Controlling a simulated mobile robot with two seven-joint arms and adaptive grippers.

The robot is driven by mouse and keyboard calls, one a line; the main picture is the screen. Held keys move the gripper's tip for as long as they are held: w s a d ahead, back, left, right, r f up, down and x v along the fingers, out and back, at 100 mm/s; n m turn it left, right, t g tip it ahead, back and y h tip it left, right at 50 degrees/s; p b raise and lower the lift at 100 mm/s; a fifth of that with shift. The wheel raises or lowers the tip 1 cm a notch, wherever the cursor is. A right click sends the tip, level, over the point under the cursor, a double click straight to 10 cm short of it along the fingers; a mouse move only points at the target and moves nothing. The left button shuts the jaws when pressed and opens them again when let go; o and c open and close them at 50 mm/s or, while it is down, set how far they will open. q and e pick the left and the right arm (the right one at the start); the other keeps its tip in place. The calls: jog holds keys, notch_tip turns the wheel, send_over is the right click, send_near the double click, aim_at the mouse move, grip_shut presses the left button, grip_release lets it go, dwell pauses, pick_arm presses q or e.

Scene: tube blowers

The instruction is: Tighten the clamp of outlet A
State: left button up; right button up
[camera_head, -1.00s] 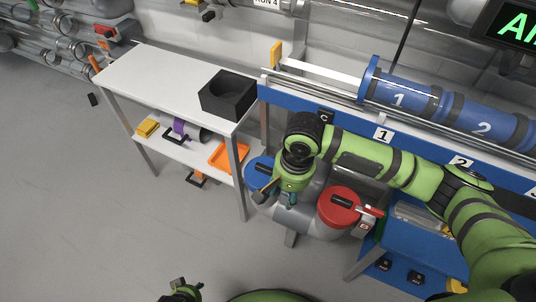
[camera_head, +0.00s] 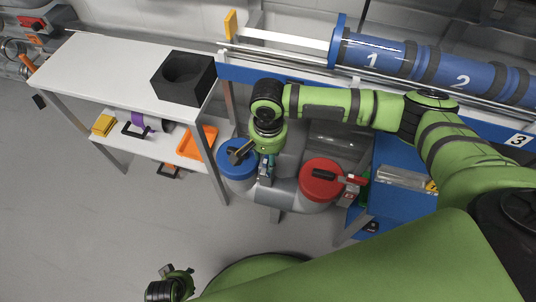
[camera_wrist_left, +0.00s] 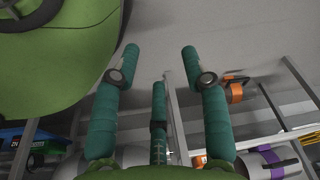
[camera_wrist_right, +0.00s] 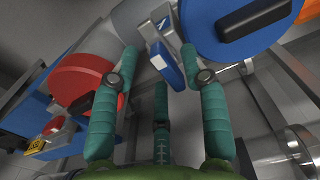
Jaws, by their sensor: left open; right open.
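In the head view, a blue round outlet cap (camera_head: 236,170) and a red round outlet cap (camera_head: 318,187) sit on a grey duct. A dark handle shows at the blue cap. My right gripper (camera_head: 266,172) is open, pointing down just right of the blue cap. In the right wrist view, a small grey and blue block (camera_wrist_right: 165,58) with a white mark lies between or just beyond the fingertips, beside the blue cap (camera_wrist_right: 232,28); contact cannot be told. The red cap (camera_wrist_right: 82,80) is at left. My left gripper (camera_wrist_left: 160,58) is open and empty over the floor.
A white shelf table (camera_head: 120,75) with a black block (camera_head: 183,78) stands at left. An orange tray (camera_head: 198,142) is on its lower shelf. Blue tubes (camera_head: 372,55) lie on a rack behind. A red-handled lever (camera_head: 350,179) is by the red cap.

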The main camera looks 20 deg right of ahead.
grip_shut()
